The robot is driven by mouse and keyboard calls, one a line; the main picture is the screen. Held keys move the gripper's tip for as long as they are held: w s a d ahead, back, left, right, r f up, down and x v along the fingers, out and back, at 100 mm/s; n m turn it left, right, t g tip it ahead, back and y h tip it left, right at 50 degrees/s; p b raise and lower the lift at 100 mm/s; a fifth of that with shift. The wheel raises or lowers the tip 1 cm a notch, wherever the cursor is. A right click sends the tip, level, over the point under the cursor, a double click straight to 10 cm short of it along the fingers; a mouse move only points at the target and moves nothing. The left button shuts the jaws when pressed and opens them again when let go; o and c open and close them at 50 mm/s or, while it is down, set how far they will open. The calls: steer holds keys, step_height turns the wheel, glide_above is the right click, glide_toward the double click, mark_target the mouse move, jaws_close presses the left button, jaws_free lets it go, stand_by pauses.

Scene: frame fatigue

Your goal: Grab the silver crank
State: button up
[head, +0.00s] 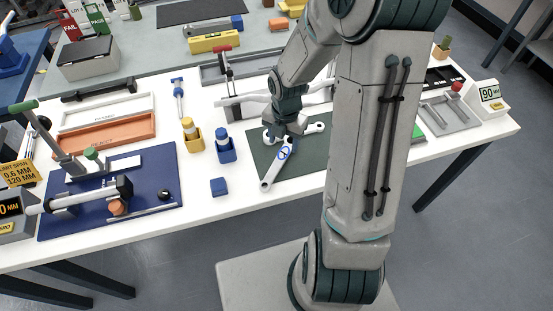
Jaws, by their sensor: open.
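The silver crank (272,175) lies on a dark green mat (312,157) near the middle of the white table. One long arm of it reaches down and left toward the mat's front edge. It has a blue oval mark near its middle. A second light-coloured arm (316,127) shows to the right, and I cannot tell whether it is the same part. My gripper (279,136) is over the upper end of the crank and hides part of it. It is open. I cannot tell whether the fingers touch the crank.
Left of the mat stand a blue holder (226,154), a yellow holder (194,143) and a small blue block (219,187). A blue mat (165,168) with a measuring fixture is farther left. A grey frame stand (229,98) is behind my gripper. The table's front edge is near.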

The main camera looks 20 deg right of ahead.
mark_target(282, 156)
steer(key=shift+d+f, duration=0.1)
steer(key=shift+f, duration=0.5)
steer(key=shift+a+f, duration=0.15)
steer(key=shift+f, duration=1.1)
steer(key=shift+a+f, duration=0.1)
steer(key=shift+f, duration=1.15)
jaws_close()
